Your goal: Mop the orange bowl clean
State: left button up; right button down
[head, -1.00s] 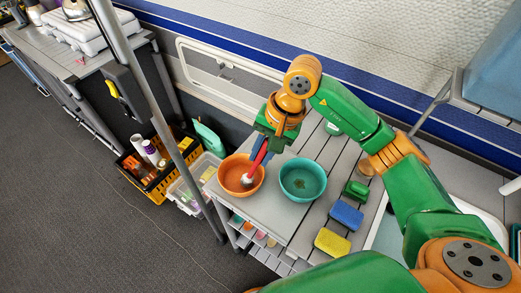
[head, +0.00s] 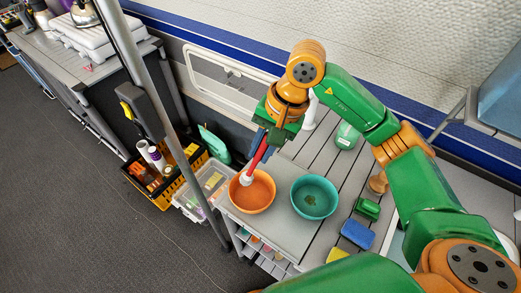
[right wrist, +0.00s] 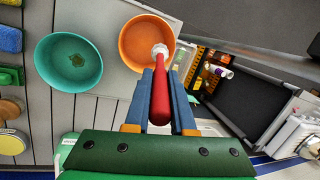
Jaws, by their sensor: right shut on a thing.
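The orange bowl (head: 262,194) stands on the left part of the grey slatted table; the inside that shows looks plain orange, with no clear stain. My right gripper (head: 264,143) is shut on the red handle of a brush (head: 257,158) with a white head, above the bowl's back left side. My left gripper is not in view.
A teal bowl (head: 325,199) with a dark patch inside stands just right of the orange bowl. A green block (head: 368,209), a blue sponge (head: 357,234) and a yellow sponge (head: 337,254) lie further right. A grey pole (head: 164,85) rises left of the table.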

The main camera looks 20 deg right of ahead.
notch_tip(320, 180, up, 2)
jog(key=shift+w+r+p, duration=0.15)
jog(key=shift+r+p, duration=0.1)
jog(key=shift+p, duration=0.45)
jog(key=shift+r, duration=0.25)
